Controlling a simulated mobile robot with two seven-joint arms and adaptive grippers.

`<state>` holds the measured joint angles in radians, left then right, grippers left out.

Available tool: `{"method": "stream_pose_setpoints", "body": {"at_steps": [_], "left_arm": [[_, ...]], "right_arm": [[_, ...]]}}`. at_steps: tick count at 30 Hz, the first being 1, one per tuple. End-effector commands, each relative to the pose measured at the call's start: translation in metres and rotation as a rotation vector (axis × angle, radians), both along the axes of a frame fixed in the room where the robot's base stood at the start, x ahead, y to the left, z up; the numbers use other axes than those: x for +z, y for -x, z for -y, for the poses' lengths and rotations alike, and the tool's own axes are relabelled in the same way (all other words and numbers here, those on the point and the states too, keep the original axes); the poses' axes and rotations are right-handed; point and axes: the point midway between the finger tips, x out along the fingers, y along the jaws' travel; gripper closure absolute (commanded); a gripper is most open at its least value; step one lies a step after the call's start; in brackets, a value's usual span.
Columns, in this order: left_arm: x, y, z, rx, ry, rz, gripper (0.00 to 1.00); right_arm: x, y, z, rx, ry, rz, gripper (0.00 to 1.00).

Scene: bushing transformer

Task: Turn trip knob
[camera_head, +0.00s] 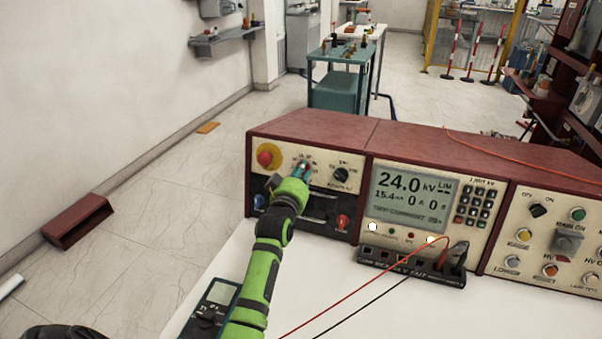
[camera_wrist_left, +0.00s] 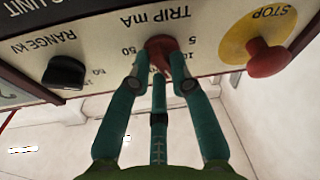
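The trip knob (camera_wrist_left: 161,45) is reddish and sits under the "TRIP mA" label in the left wrist view, with numbers printed around it. My left gripper (camera_wrist_left: 160,68) has teal fingers that bend in on both sides of this knob, with a third finger below it. The fingertips appear to touch the knob, and they hide part of it. In the head view, my left gripper (camera_head: 302,172) is at the left part of the control panel (camera_head: 358,185), covering most of the knob. My right gripper is not in view.
A red stop button on a yellow disc (camera_head: 266,157) is left of the gripper. A black range knob (camera_head: 341,174) is to its right. A display (camera_head: 412,198) reads 24.0 kV. Red and black leads cross the white table (camera_head: 380,315).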

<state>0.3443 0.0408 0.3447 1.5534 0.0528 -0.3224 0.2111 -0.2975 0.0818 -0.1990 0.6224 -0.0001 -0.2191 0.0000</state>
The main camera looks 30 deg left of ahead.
Motion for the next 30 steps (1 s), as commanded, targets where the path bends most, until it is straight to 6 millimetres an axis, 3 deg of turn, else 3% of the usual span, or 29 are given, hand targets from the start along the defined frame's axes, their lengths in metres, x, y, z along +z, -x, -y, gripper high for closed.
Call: {"method": "stream_pose_setpoints", "body": {"at_steps": [14,30], "left_arm": [[0.0,0.0,-0.001,-0.018,-0.075,-0.019,1.0],[-0.001,0.001,-0.002,-0.114,-0.458,-0.111,1.0]], "right_arm": [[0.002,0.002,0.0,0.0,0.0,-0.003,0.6],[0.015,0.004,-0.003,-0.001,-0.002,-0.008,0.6]]}}
